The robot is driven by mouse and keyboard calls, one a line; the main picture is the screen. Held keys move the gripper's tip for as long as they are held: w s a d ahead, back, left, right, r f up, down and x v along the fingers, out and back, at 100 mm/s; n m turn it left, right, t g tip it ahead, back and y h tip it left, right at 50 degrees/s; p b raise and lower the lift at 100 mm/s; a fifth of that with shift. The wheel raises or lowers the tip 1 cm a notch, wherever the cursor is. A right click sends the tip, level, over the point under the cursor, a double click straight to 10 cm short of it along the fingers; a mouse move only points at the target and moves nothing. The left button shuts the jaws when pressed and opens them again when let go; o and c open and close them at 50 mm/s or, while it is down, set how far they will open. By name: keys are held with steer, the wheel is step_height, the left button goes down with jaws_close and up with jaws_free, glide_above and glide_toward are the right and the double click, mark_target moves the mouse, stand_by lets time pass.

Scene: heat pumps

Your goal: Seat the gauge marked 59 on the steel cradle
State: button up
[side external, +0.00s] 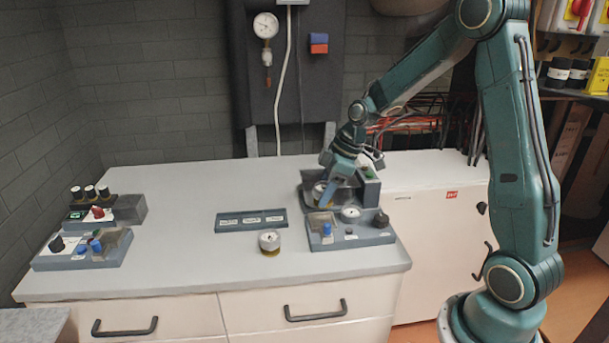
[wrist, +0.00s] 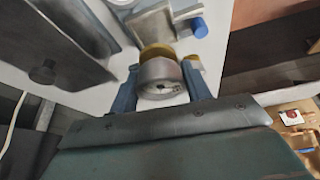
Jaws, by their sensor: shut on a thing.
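My gripper (side external: 330,192) is at the right-hand panel unit (side external: 338,240), its fingers pointing down. In the wrist view my gripper (wrist: 161,72) has its two blue fingers on either side of a round gauge (wrist: 160,88), with a pale dial, grey rim and brass-coloured base. The gauge's number is too small to read. A second gauge (side external: 270,242) stands upright on the bench, left of the panel unit; its number is also unreadable. I cannot tell for sure which fixture is the steel cradle. Whether the held gauge touches anything beneath is unclear.
A flat dark plate with labels (side external: 251,221) lies mid-bench. Left units (side external: 80,262) carry knobs and several dark cylinders. A blue knob (side external: 327,229) and a white dial (side external: 350,212) sit close to my gripper. The bench's centre left is clear.

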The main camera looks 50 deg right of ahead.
steer(key=shift+f, duration=0.1)
steer(key=shift+f, duration=2)
steer(key=shift+f, duration=0.65)
stand_by(1.2)
steer(key=o, duration=1.2)
steer(key=v, duration=1.3)
steer(key=shift+d+r, duration=0.1)
steer(key=shift+r, duration=0.25)
